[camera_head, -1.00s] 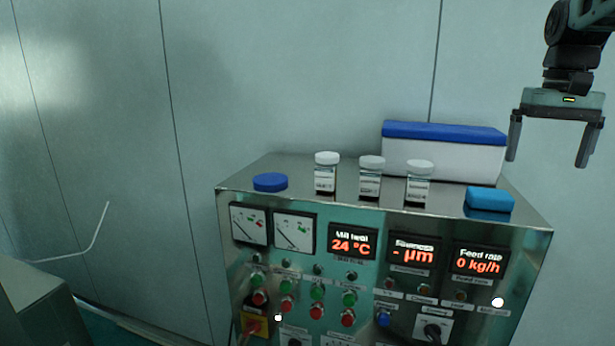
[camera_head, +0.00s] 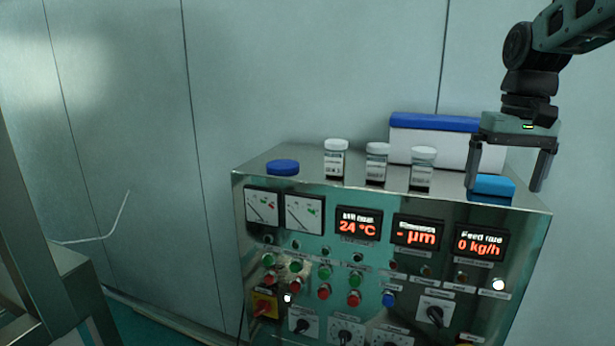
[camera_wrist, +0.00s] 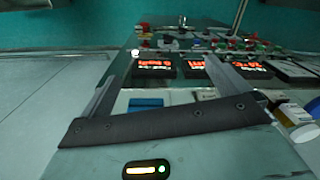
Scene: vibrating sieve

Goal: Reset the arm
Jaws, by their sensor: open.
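My gripper (camera_head: 508,182) hangs from the arm at the upper right of the head view, fingers pointing down. In the wrist view the fingers spread apart in front of the cabinet's lit displays (camera_wrist: 153,65). The light blue block also shows there (camera_wrist: 146,102).
A steel control cabinet (camera_head: 222,172) carries dials, displays and buttons. On its top are a round blue lid (camera_head: 283,167), three white-capped jars (camera_head: 335,160) and a white box with a blue lid (camera_head: 428,148). A grey frame (camera_head: 25,230) stands at the left. The wall is close behind.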

